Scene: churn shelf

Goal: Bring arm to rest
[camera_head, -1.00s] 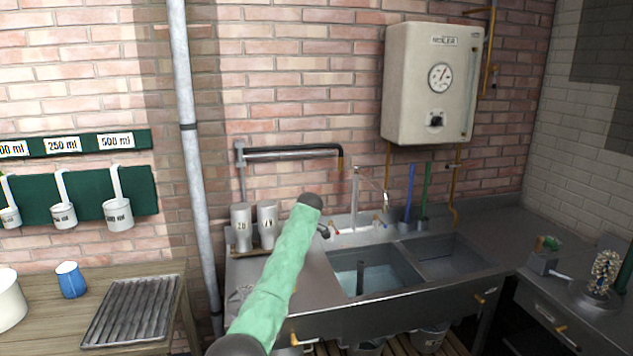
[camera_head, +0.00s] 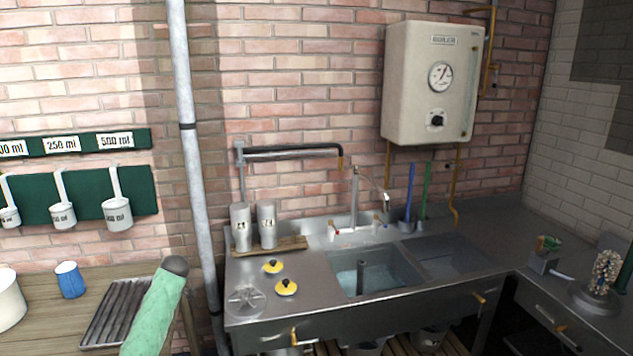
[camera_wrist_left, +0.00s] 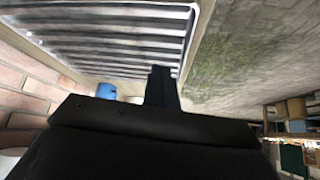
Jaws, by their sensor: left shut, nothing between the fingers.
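My left arm, in a green sleeve with a dark rounded end, shows at the bottom left of the head view, in front of the grooved metal tray. Its gripper cannot be made out there. In the left wrist view my left gripper (camera_wrist_left: 161,88) shows as one dark upright block, its fingers shut with nothing between them. Beyond it are the grooved tray (camera_wrist_left: 110,35) and part of the blue cup (camera_wrist_left: 106,91). My right gripper is in neither view.
The wooden table (camera_head: 40,325) holds the blue cup (camera_head: 70,280) and the grooved tray (camera_head: 108,312). A vertical pipe (camera_head: 187,130) separates it from the steel sink counter (camera_head: 310,280), which bears two yellow-topped items (camera_head: 286,288) and two grey cylinders (camera_head: 266,225).

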